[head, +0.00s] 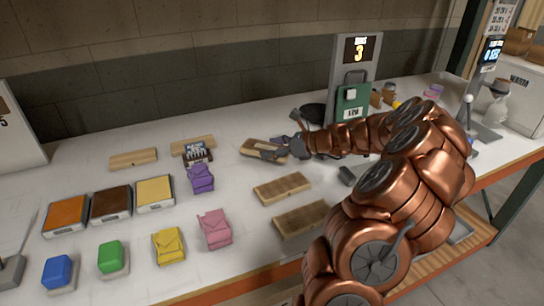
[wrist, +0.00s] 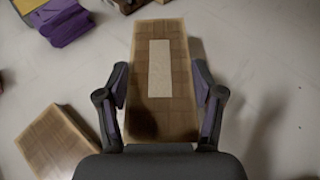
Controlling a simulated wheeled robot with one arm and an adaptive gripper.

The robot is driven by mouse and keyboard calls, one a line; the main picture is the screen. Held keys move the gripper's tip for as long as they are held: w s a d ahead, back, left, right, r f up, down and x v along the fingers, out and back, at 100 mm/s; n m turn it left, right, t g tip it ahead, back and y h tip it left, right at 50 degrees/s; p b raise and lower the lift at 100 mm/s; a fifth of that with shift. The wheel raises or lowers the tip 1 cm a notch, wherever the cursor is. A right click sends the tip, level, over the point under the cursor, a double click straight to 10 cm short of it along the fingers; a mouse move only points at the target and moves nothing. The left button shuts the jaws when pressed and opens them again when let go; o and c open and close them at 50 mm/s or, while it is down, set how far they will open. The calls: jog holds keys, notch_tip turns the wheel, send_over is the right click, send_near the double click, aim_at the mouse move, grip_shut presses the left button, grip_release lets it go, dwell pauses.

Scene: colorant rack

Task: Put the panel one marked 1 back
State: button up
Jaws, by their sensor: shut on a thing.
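My gripper (head: 288,149) reaches over the back middle of the white table. It is shut on a wooden panel (head: 255,146). In the wrist view my gripper (wrist: 162,82) has one finger along each long side of this panel (wrist: 181,105), which has a checkered wood face and a blank pale strip down its middle. No number 1 can be read on it. I cannot tell whether it touches the table. Two similar checkered panels (head: 282,188) (head: 305,219) lie in front of it. Two plainer wooden pieces (head: 133,158) (head: 193,146) lie to its left.
A purple pouch-like item (head: 201,178) and a pink one (head: 215,229) lie left of the panels. Orange, brown and yellow trays (head: 154,192) stand further left. Bare table lies at the back left.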

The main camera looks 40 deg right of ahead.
aim_at(272, 163)
jog(key=shift+f, duration=1.65)
jog(key=shift+f, duration=0.15)
jog(key=o, duration=1.3)
